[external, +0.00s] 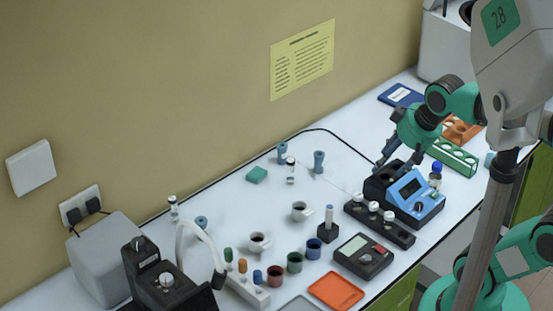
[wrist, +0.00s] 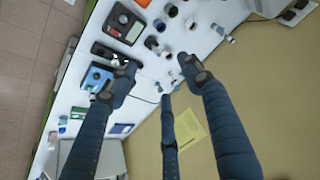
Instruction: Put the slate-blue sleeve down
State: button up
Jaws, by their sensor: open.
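Several slate-blue sleeve-like pieces stand apart on the white bench in the external view: one upright with a flared top (external: 319,161), one farther back (external: 282,152), and a low one (external: 201,222) at left. I cannot tell which is the task's sleeve. My gripper (external: 382,163) is above the bench by the back left of the blue instrument, to the right of these pieces. In the wrist view my gripper (wrist: 160,78) has its dark blue fingers spread wide. I see nothing held between them.
The blue instrument (external: 414,194) and a black rack with white-capped vials (external: 380,222) are close to my gripper. A green rack (external: 453,157) is to its right. Cups, a meter (external: 364,257) and an orange tray (external: 335,291) lie nearer the front edge. The wall bounds the back.

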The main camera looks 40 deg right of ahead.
jog(key=s, duration=0.1)
jog(key=s+n, duration=0.1)
jog(key=s+d, duration=0.1)
jog(key=shift+s+f+n, duration=0.25)
jog(key=shift+f+n, duration=0.05)
jog(key=shift+f, duration=0.1)
notch_tip(320, 180, down, 3)
jog(key=b, duration=0.2)
jog(key=shift+r+b, duration=0.1)
jog(key=shift+b, duration=0.3)
jog(key=shift+r, duration=0.1)
dwell(1.1)
